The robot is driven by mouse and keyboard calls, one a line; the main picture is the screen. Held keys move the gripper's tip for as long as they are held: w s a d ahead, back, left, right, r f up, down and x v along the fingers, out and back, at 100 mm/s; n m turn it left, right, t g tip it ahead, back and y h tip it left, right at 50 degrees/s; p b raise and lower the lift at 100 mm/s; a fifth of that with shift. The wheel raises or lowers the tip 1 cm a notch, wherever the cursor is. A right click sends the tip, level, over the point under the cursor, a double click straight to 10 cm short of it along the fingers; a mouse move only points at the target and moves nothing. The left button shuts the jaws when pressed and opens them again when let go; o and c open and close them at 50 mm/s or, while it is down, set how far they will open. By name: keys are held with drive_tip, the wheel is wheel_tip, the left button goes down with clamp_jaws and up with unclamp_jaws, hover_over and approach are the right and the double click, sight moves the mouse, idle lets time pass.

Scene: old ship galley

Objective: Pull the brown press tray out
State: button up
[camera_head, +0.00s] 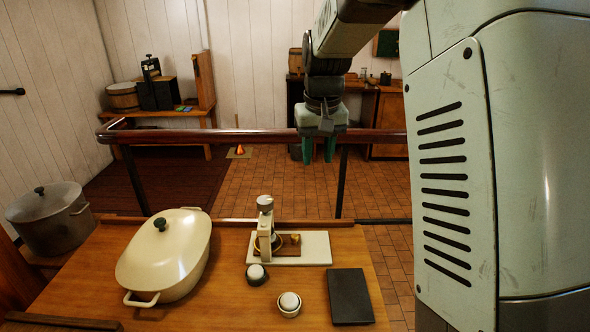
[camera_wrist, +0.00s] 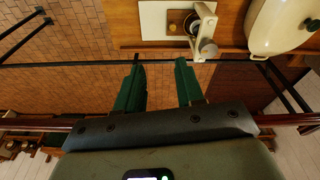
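The brown press tray (camera_head: 292,249) sits low at the white press (camera_head: 265,222), which stands on a pale base plate (camera_head: 317,248) on the wooden table. A small gold-coloured piece shows on the tray. In the wrist view the tray (camera_wrist: 179,15) is at the top, beside the press (camera_wrist: 205,28), which hides part of it. My gripper (camera_head: 319,158) hangs in the air above and beyond the table's far edge, well apart from the tray. Its two green fingers are spread and empty, pointing down in the head view; the gripper also shows in the wrist view (camera_wrist: 159,70).
A cream lidded pot (camera_head: 165,252) stands left of the press. Two small round white-topped items (camera_head: 289,304) and a dark slab (camera_head: 349,296) lie in front. A low ledge (camera_head: 240,222) runs along the table's far edge. A dark red rail (camera_head: 220,136) crosses behind.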

drive_tip(key=w+a+f, duration=0.2)
drive_tip(key=w+f, duration=0.4)
drive_tip(key=f, duration=0.3)
drive_tip(key=n+g, duration=0.1)
drive_tip(key=g, duration=0.1)
hover_over(294, 235)
wheel_tip(294, 235, down, 14)
drive_tip(key=r, duration=0.1)
wheel_tip(294, 235, down, 12)
drive_tip(key=shift+s+r, duration=0.1)
drive_tip(key=shift+r, duration=0.1)
clamp_jaws()
